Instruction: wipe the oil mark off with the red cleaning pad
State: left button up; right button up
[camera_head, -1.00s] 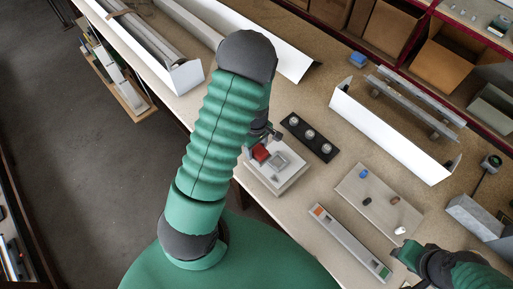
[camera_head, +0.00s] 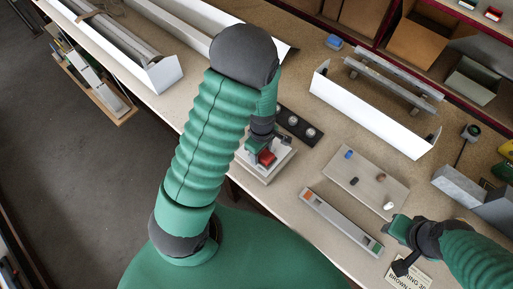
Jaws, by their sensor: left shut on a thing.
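My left gripper (camera_head: 262,150) points down over a pale square block (camera_head: 262,176) at the bench's near edge. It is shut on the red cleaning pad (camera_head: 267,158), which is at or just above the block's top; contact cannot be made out. My arm and gripper cover part of the block. I cannot make out the oil mark. My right gripper (camera_head: 402,240) is at the lower right, near the front of the bench, and its jaw opening is unclear.
A black strip with round metal pieces (camera_head: 297,125) lies just behind the block. A beige board (camera_head: 365,190) carries several small pieces. A long grey bar (camera_head: 341,222) lies in front. A white profile (camera_head: 368,118) stands behind. A printed card (camera_head: 410,275) lies near my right gripper.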

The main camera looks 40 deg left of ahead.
pick_arm(q)
jog(key=shift+a, duration=0.1)
jog(key=shift+a+f+b, duration=0.2)
jog(key=shift+f+b, duration=0.2)
jog(key=shift+f, duration=0.3)
notch_tip(320, 180, down, 7)
jog(key=b, duration=0.5)
jog(key=shift+d+r, duration=0.1)
jog(key=shift+d, duration=0.05)
jog(key=shift+f+b, duration=0.45)
jog(key=shift+f, duration=0.1)
jog(key=shift+f, duration=0.4)
